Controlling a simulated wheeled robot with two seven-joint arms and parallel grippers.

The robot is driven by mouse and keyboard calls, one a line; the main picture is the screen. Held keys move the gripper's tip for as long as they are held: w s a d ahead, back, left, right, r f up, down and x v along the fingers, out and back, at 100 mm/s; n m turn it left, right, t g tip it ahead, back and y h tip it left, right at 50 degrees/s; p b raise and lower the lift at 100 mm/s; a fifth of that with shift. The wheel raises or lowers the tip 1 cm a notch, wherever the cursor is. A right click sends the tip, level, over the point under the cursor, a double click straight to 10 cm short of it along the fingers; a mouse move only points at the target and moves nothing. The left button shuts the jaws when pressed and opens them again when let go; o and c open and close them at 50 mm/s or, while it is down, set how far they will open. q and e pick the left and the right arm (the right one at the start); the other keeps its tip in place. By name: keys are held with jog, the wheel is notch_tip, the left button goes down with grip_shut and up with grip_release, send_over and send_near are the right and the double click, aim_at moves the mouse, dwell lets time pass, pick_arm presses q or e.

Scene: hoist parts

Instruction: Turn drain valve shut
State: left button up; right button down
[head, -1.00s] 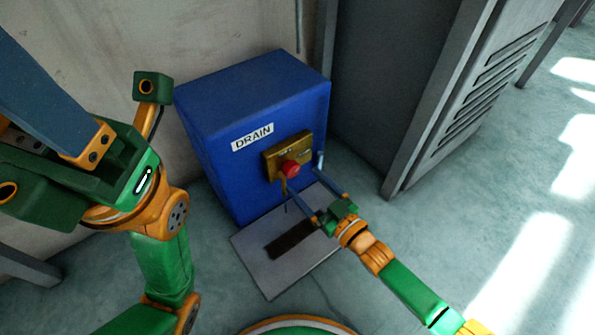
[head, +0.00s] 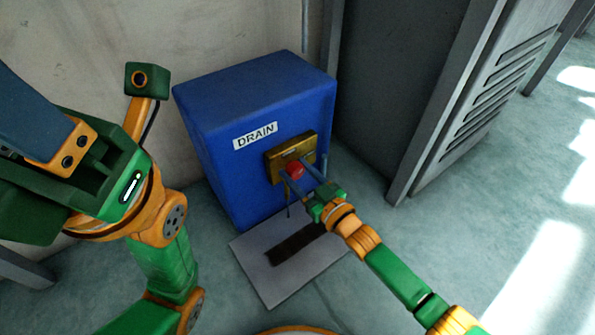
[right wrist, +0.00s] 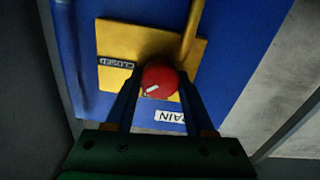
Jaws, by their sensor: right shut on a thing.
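The drain valve is a round red knob (head: 295,169) on a brass plate (head: 308,141) on the front of a blue box (head: 215,150) labelled DRAIN. My right gripper (head: 297,173) is shut on the knob, one finger on each side. In the right wrist view, the red knob (right wrist: 159,77) sits between the fingers of my right gripper (right wrist: 160,84). A short white mark shows on the knob's face, slanted, off its centre. A CLOSED label (right wrist: 116,63) is on the plate beside the knob.
A grey floor plate with a dark slot (head: 270,277) lies below the valve. A tall grey cabinet (head: 395,90) stands close on the right of the box, and a pale wall (head: 120,35) is behind. The floor at the right is clear.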

jog(key=shift+m+p, duration=0.3)
jog(key=shift+m, duration=0.2)
jog(key=shift+m+p, duration=0.4)
jog(key=shift+m, duration=0.6)
jog(key=shift+d+m, duration=0.1)
jog(key=shift+m, duration=2.2)
jog(key=shift+c, duration=1.3)
grip_release()
jog(key=shift+f, duration=0.1)
jog(key=shift+p, duration=0.35)
